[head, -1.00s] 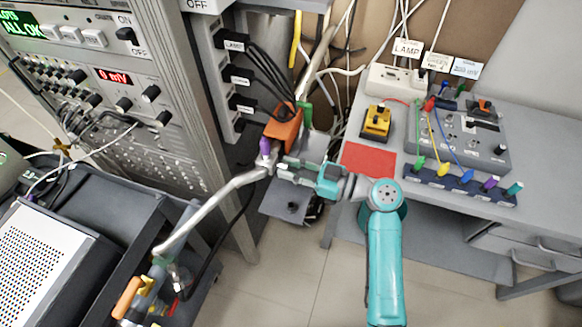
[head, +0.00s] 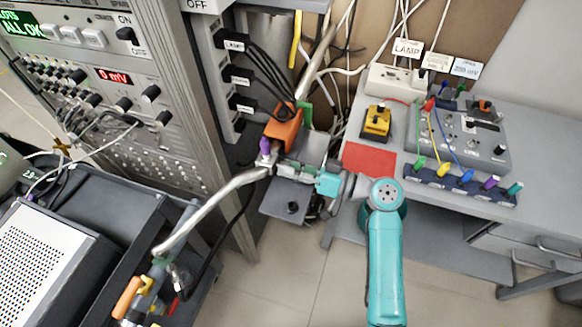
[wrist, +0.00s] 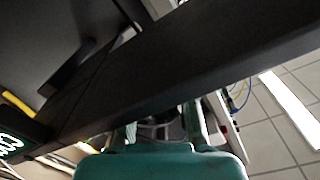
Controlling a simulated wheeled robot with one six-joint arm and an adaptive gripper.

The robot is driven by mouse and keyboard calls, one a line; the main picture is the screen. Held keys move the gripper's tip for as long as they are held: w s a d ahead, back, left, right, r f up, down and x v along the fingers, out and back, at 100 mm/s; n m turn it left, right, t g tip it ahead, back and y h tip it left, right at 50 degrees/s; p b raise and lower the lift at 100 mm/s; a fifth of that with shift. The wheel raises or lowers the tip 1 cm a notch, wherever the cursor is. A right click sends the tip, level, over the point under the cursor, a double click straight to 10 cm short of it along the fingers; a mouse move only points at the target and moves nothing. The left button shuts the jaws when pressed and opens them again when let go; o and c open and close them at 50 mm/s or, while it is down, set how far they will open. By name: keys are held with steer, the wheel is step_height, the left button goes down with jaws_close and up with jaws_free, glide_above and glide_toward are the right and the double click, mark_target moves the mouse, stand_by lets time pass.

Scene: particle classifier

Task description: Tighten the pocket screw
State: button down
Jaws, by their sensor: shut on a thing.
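An orange block (head: 283,127) with a green part (head: 305,116) stands beside the rack. A small purple knob (head: 265,146) sits at its lower left, just above the upper end of a silver pipe (head: 215,192). I cannot tell for sure which part is the pocket screw. My teal gripper (head: 281,167) reaches in from the right, its tips beside the pipe's end, just below the knob. It is shut on a small part there, which the fingers hide. In the wrist view my gripper (wrist: 163,130) points under a wide dark bar, and its tips are hidden.
The rack (head: 130,95) with cables rises on the left, close to the gripper. A dark cart (head: 105,205) stands at the lower left. The bench (head: 545,150) on the right bears a red mat (head: 369,160), a yellow box (head: 377,122) and a grey device (head: 462,135).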

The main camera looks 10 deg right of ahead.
steer(key=shift+m, duration=0.5)
steer(key=c, duration=0.9)
jaws_free()
steer(key=shift+c, duration=0.2)
